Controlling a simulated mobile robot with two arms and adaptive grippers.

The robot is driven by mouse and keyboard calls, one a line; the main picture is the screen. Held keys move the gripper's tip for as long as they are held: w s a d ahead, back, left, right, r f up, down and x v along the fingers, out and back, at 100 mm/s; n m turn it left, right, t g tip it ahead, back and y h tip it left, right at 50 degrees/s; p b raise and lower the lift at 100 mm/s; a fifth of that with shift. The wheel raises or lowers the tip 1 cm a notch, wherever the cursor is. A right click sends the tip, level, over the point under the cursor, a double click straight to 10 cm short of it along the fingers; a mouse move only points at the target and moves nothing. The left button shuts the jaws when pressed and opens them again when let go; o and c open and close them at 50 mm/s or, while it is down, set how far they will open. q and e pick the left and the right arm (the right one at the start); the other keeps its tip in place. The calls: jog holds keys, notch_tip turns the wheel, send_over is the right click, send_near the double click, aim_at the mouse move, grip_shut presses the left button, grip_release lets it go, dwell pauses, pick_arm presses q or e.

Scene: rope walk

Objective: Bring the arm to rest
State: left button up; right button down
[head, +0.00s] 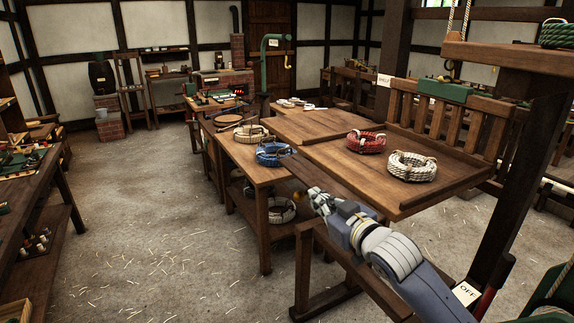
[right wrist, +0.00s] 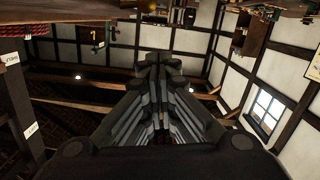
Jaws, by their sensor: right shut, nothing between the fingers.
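My right arm comes in from the lower right in the head view. Its gripper (head: 318,200) is shut and empty, held in the air in front of the wooden table with the rope coils. In the right wrist view the dark fingers of the same gripper (right wrist: 160,66) meet at their tips, with nothing between them. That view looks toward the walls and roof beams. My left gripper does not show in the head view.
A red rope coil (head: 366,141) and a white one (head: 412,166) lie on the slatted-back table (head: 330,155). A blue coil (head: 273,153) lies on the lower table beside it. A dark post (head: 530,170) stands close on the right. The floor (head: 150,225) at left is open.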

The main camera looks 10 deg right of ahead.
jog(key=s+a+f+m+g+h, duration=0.1)
jog(key=s+f+g, duration=0.1)
jog(key=s+f, duration=0.3)
jog(key=s+f+g+h, duration=0.1)
jog(key=s+f, duration=0.2)
jog(key=f, duration=0.5)
jog(key=s+d+f+m+g+h, duration=0.1)
jog(key=s+d+f+g, duration=0.15)
jog(key=s+f, duration=0.6)
jog(key=s+d+f+m+g+h, duration=0.1)
jog(key=s+f+g, duration=0.3)
jog(key=s, duration=0.9)
jog(key=s+d+f+m+g+h, duration=0.1)
jog(key=s+f+g, duration=0.2)
jog(key=s+f, duration=0.5)
jog(key=s+f+g, duration=0.1)
jog(key=s+f, duration=0.1)
jog(key=f, duration=1)
jog(key=s+f, duration=0.2)
jog(key=f, duration=1)
jog(key=s+d+f+g+b, duration=0.1)
jog(key=s+d+f, duration=0.2)
jog(key=s+f, duration=1.3)
jog(key=shift+s+f, duration=0.3)
jog(key=shift+s, duration=0.15)
